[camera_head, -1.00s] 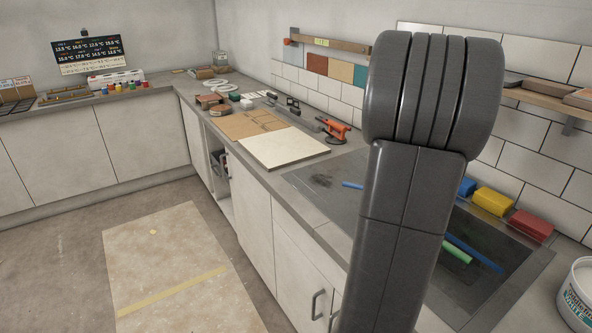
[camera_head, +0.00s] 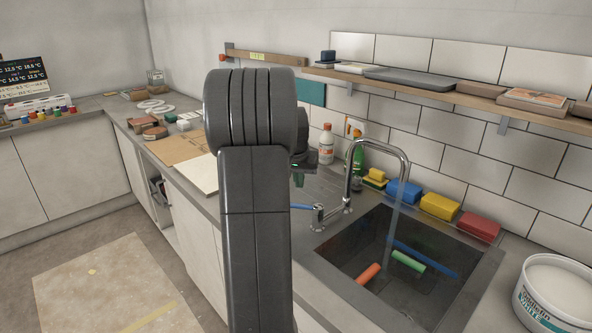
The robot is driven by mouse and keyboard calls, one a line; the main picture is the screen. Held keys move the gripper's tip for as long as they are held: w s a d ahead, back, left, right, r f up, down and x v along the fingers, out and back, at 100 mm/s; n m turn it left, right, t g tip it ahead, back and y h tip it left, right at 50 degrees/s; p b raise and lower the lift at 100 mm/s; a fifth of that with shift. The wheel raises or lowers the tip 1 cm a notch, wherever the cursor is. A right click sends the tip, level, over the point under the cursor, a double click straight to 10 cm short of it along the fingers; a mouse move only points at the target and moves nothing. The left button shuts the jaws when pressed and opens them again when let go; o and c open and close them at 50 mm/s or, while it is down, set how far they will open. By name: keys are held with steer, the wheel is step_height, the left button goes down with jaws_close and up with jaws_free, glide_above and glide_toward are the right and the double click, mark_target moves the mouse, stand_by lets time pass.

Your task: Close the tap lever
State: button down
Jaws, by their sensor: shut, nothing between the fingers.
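The chrome tap (camera_head: 404,160) arches over the dark sink basin. A pale stream of water (camera_head: 391,235) falls from its spout into the basin. The tap lever (camera_head: 302,207) has a blue grip that points left from the chrome body at the tap's base. My gripper (camera_head: 298,181) shows only in part, behind my arm. It is shut and empty, above the blue lever and apart from it in the picture. My arm hides the rest of the gripper and part of the counter.
The sink basin (camera_head: 330,262) holds orange and green rolls and a blue rod. Blue, yellow and red sponges (camera_head: 440,205) line its back edge, near bottles (camera_head: 326,145). A shelf (camera_head: 450,98) overhangs the back. A white bucket (camera_head: 560,300) stands right.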

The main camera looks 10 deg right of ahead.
mark_target(303, 207)
steer(key=shift+s+a+f, duration=0.3)
steer(key=shift+s+f, duration=0.45)
steer(key=shift+f, duration=0.05)
steer(key=shift+s+a+f, duration=0.25)
steer(key=shift+s+f, duration=0.45)
steer(key=shift+f, duration=0.05)
